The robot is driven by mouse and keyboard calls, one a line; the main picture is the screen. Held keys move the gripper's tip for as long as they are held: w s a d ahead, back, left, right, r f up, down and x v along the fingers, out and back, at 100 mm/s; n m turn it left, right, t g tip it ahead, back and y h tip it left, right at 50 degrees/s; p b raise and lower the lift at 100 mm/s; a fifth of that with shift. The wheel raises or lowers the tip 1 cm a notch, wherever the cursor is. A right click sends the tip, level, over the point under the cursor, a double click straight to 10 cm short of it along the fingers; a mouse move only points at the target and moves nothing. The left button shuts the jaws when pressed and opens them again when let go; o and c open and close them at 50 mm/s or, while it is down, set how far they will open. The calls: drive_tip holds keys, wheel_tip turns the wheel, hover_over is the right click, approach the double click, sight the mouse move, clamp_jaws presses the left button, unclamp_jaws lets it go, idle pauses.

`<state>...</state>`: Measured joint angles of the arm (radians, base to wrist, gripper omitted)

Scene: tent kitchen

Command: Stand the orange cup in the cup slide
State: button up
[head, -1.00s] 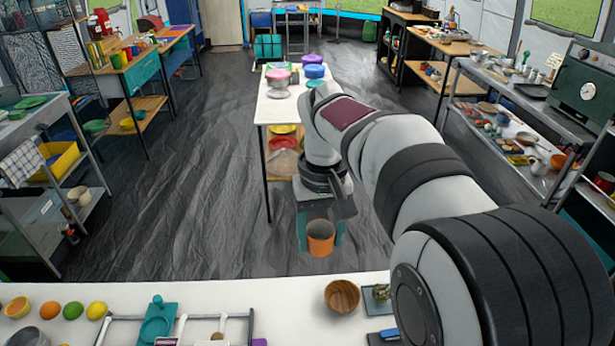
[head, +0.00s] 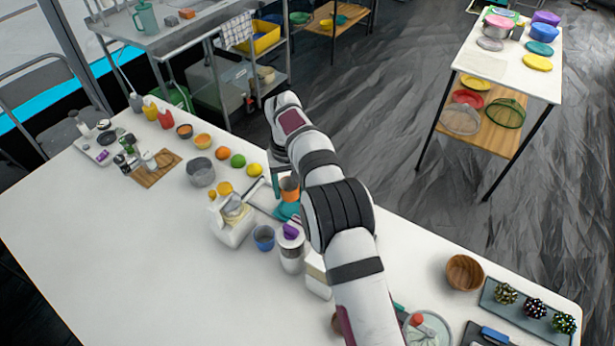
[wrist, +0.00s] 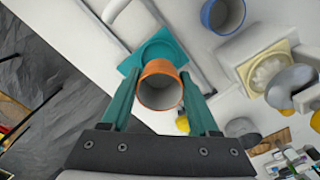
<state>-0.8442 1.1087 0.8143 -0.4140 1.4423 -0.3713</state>
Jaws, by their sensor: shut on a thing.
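The orange cup (wrist: 160,88) is between the two teal fingers of my gripper (wrist: 160,80), which is shut on it. Its open mouth shows in the wrist view and it looks empty. In the head view the cup (head: 290,187) is partly hidden by my arm. The cup slide, a teal carriage (wrist: 150,52) between pale rails, lies just past the cup in the wrist view, and the cup covers part of it. In the head view the carriage (head: 287,211) shows just below the cup. I cannot tell whether they touch.
A blue cup (head: 263,237), a white juicer-like device (head: 232,222) and a purple-topped container (head: 291,246) stand close to the slide. A grey bowl (head: 201,172) and several fruits lie to the left. A wooden bowl (head: 464,272) is to the right.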

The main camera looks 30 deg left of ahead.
sight(292, 209)
drive_tip(key=shift+f, duration=2.15)
drive_tip(key=shift+f, duration=0.15)
drive_tip(key=shift+r, duration=0.75)
drive_tip(key=shift+f, duration=0.7)
idle(0.4)
drive_tip(key=shift+r, duration=0.65)
drive_tip(key=shift+f, duration=0.8)
idle(0.4)
drive_tip(key=o, duration=0.7)
drive_tip(key=shift+r, duration=5.55)
